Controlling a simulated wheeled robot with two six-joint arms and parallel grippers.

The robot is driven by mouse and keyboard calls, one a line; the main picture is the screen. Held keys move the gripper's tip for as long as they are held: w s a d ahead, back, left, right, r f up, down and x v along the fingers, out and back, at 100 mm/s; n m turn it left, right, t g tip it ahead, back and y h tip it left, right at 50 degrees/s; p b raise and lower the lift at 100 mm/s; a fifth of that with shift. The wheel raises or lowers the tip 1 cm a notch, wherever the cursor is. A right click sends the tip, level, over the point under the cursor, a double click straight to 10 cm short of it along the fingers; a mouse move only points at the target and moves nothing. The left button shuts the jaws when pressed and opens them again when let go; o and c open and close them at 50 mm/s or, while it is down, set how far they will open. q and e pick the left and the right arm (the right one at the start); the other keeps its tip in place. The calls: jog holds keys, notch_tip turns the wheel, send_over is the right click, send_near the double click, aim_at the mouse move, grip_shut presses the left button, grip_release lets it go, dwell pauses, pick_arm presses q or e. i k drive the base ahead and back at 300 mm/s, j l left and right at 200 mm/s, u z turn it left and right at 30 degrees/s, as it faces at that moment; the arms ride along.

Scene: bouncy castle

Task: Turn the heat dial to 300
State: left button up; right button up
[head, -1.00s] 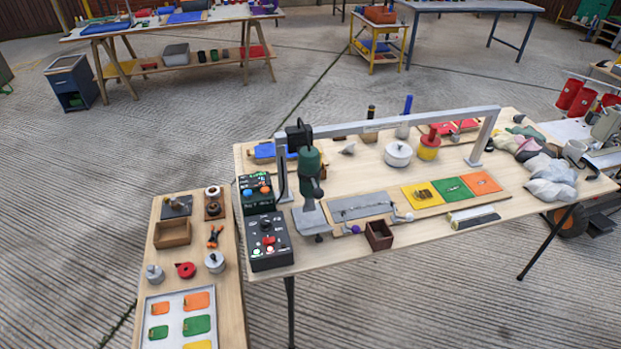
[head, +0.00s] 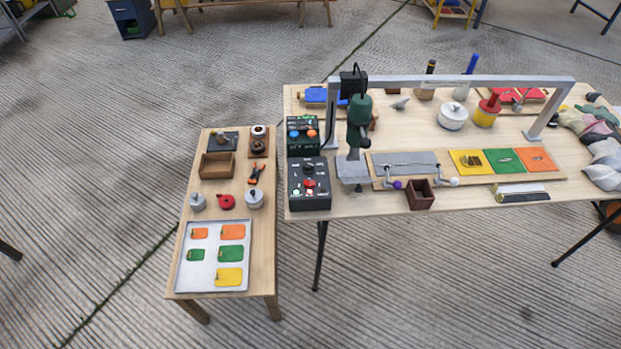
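A black control box (head: 309,184) stands at the left front corner of the larger wooden table. Its sloped top carries a dark knob (head: 308,168) near the upper middle, a red knob or button (head: 309,183) below it and small lit spots. Which one is the heat dial, and any numbers, are too small to read. A second dark box (head: 303,134) with a blue and an orange button and a green display stands just behind it. Neither of my grippers is in the head view.
A green heat tool (head: 359,120) hangs under a grey gantry (head: 450,82) right of the boxes. A lower side table (head: 214,279) stands left, with a white tray (head: 182,270) of coloured patches. Concrete floor is open in front of both tables.

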aim_at(308, 168)
jog(key=z, duration=0.7)
jog(key=j+z, duration=0.3)
jog(key=k+j+z, duration=0.15)
jog(key=j+z, duration=0.15)
jog(key=k+j+z, duration=0.15)
jog(key=z, duration=0.15)
jog(key=j, duration=0.1)
